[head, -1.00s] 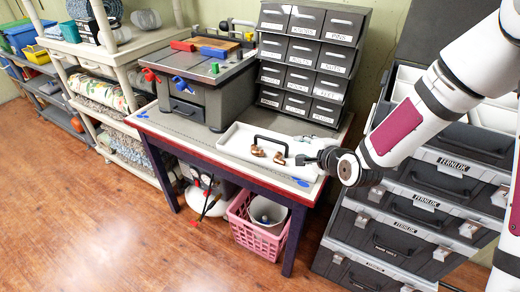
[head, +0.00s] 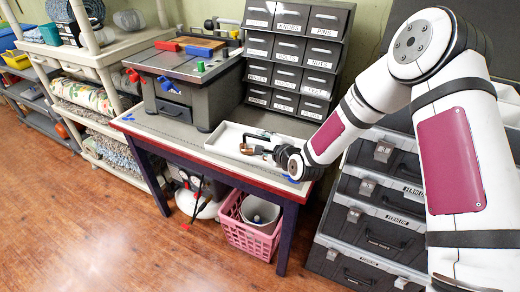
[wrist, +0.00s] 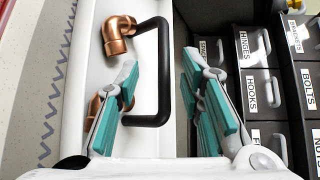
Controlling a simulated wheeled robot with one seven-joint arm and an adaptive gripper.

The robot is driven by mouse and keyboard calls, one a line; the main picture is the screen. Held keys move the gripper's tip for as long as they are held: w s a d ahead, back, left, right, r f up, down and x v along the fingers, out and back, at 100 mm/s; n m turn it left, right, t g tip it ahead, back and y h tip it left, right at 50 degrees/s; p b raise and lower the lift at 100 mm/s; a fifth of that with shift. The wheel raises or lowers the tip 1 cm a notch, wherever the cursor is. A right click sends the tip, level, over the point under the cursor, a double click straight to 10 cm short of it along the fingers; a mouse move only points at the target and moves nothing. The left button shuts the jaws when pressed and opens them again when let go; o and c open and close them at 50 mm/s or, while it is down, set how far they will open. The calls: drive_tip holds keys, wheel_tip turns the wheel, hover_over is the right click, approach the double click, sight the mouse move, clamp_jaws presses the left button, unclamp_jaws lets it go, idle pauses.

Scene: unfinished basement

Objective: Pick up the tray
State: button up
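The white tray (head: 224,138) lies on the workbench in front of the drawer cabinet. Its pale floor fills the middle of the wrist view (wrist: 88,50). A black handle (wrist: 163,60) and copper elbow fittings (wrist: 118,32) show at the tray; one fitting is partly hidden behind a finger. My gripper (wrist: 160,100) is open, with its teal-padded fingers spread. The handle's long bar appears between the fingers in the wrist view. I cannot tell whether a finger touches anything. In the head view my wrist covers the tray's right end.
The labelled drawer cabinet (head: 293,55) stands close behind the tray. Stacked black cases (head: 375,215) stand right of the bench. A pink basket (head: 245,232) sits below; floor at front left is clear.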

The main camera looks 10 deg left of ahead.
sight(259, 138)
drive_tip(key=x, duration=0.5)
drive_tip(key=shift+w+r, duration=0.1)
drive_tip(key=shift+r, duration=0.1)
clamp_jaws()
